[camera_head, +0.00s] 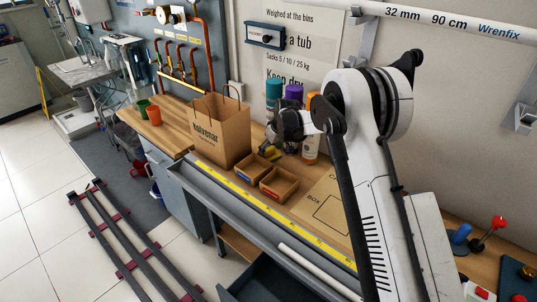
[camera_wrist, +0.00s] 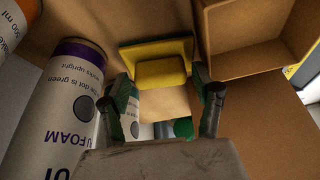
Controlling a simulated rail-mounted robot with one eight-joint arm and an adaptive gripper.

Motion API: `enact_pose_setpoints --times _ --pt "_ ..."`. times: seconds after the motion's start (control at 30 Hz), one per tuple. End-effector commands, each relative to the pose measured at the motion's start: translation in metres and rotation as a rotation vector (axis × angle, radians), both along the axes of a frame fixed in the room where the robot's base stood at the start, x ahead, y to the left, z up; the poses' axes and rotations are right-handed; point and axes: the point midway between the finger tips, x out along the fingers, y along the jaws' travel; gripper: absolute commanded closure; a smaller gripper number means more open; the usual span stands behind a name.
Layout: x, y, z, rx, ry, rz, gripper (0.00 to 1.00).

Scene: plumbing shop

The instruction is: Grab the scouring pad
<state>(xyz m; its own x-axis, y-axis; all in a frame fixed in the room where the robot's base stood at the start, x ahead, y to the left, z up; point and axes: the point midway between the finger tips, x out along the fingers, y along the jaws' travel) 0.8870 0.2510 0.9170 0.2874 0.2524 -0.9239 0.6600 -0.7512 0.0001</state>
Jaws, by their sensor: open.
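The scouring pad (camera_wrist: 160,68) looks like a yellow block with a wider yellow back edge. In the wrist view it lies on the brown surface ahead of my gripper (camera_wrist: 162,84), centred between the two fingertips. My gripper is open and holds nothing; the fingers stand on either side of the pad's near part, and I cannot tell whether they touch it. In the head view, my gripper (camera_head: 271,141) hangs low over the bench, and a small yellow piece of the pad (camera_head: 272,154) shows just below it.
Spray cans, one with a purple band (camera_wrist: 62,110), stand close on the left in the wrist view. An open cardboard tray (camera_wrist: 240,38) lies close on the right. In the head view, a paper bag (camera_head: 221,130) stands left of my gripper and small boxes (camera_head: 279,184) in front.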

Motion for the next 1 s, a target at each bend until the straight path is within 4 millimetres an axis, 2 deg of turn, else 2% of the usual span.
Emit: enact_pose_setpoints --times 0.13,0.4,0.47,0.7,1.0 --pt "0.0033 0.0029 -0.0108 0.000 0.000 0.000 0.38" --pt "0.0038 0.0035 -0.0131 0.000 0.000 0.000 0.38" --pt "0.0038 0.0035 -0.0131 0.000 0.000 0.000 0.43" --pt "0.0038 0.0035 -0.0129 0.000 0.000 0.000 0.75" --pt "0.0038 0.0035 -0.0111 0.000 0.000 0.000 0.75"
